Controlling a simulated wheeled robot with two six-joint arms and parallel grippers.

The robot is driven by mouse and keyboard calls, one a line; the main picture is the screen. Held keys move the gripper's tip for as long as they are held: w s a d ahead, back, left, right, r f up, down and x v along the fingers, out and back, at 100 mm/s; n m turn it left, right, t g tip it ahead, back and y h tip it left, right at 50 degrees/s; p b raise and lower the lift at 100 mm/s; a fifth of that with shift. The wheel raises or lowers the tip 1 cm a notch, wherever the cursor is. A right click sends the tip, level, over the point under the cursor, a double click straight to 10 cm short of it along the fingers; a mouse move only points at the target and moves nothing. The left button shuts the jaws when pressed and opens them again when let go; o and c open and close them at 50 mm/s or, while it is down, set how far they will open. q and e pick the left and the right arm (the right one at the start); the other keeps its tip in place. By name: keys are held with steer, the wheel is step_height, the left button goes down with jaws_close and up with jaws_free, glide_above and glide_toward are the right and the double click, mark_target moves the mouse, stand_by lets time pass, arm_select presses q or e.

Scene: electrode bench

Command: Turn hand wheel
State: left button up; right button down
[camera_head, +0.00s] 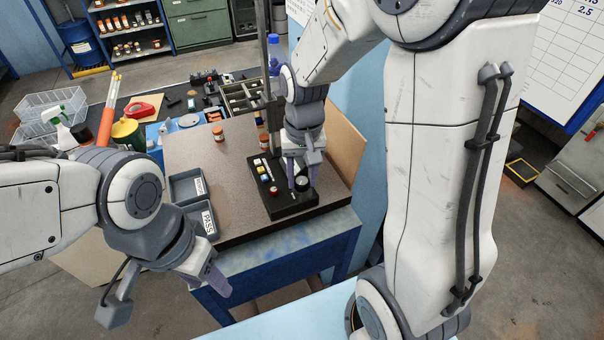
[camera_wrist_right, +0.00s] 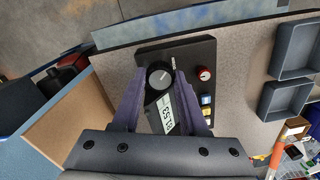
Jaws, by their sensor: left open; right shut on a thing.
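The hand wheel (camera_wrist_right: 160,76) is a round black knob with a pale rim on a black control box (camera_wrist_right: 205,50). The box (camera_head: 295,207) lies on the speckled bench top in the head view. My right gripper (camera_head: 302,180) comes down from above onto the wheel. In the right wrist view its purple fingers (camera_wrist_right: 160,84) stand on either side of the wheel, shut on it. A lit display with dark digits (camera_wrist_right: 168,114) shows between the fingers. My left gripper (camera_head: 165,298) is open and empty, in front of the bench's left corner.
Red, blue and yellow buttons sit on the box beside the wheel; the red one (camera_wrist_right: 203,73) is nearest. Two grey trays (camera_head: 188,183) lie left of the box. Small brown jars (camera_head: 218,134) stand behind. A post (camera_head: 267,80) rises close behind the right gripper.

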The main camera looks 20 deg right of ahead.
mark_target(302, 181)
steer(key=shift+m, duration=0.9)
steer(key=c, duration=0.7)
jaws_free()
step_height(302, 181, up, 11)
steer(key=b, duration=0.1)
steer(key=shift+f, duration=0.2)
